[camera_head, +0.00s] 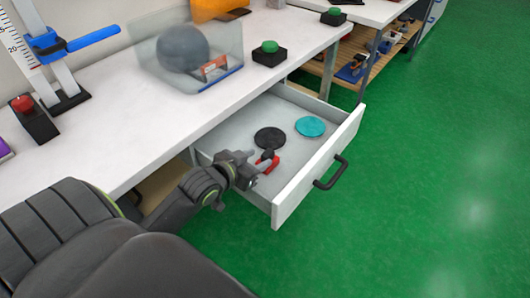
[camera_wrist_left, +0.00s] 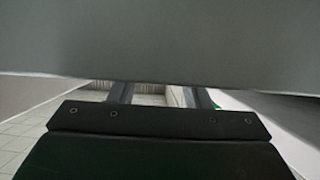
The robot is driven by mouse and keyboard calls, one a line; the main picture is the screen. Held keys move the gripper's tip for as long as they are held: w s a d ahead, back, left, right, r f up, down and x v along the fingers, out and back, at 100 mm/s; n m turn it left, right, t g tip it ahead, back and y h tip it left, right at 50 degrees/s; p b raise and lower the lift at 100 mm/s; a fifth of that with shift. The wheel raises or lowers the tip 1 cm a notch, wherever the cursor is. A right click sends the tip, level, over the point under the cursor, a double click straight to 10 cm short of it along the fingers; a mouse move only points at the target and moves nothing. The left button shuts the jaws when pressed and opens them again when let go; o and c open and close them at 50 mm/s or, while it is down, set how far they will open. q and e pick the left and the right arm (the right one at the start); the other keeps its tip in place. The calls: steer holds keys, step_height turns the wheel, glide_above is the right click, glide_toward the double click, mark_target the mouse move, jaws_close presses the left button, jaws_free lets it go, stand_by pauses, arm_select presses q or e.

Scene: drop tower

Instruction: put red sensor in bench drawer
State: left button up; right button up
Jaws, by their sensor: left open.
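The bench drawer (camera_head: 222,143) is pulled out under the white bench. The red sensor (camera_head: 270,163) shows at the front-left part of the drawer, partly hidden by my left gripper. My left gripper (camera_head: 260,160) is over the drawer, open, with its fingertips right at the red sensor. I cannot tell whether they touch it. In the left wrist view the fingers (camera_wrist_left: 156,95) show below a large grey surface, and the sensor is not seen there. My right gripper is not in view.
A black disc (camera_head: 269,138) and a teal disc (camera_head: 310,126) lie in the drawer. The drawer handle (camera_head: 331,173) sticks out in front. On the bench (camera_head: 125,120) stand a clear bin (camera_head: 228,80) with a grey ball, a green-button box (camera_head: 269,54) and a red-button box (camera_head: 35,120).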

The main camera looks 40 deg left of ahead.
arm_select(q)
steer(key=p+v, duration=0.1)
steer(key=v, duration=0.5)
steer(key=shift+s, duration=0.25)
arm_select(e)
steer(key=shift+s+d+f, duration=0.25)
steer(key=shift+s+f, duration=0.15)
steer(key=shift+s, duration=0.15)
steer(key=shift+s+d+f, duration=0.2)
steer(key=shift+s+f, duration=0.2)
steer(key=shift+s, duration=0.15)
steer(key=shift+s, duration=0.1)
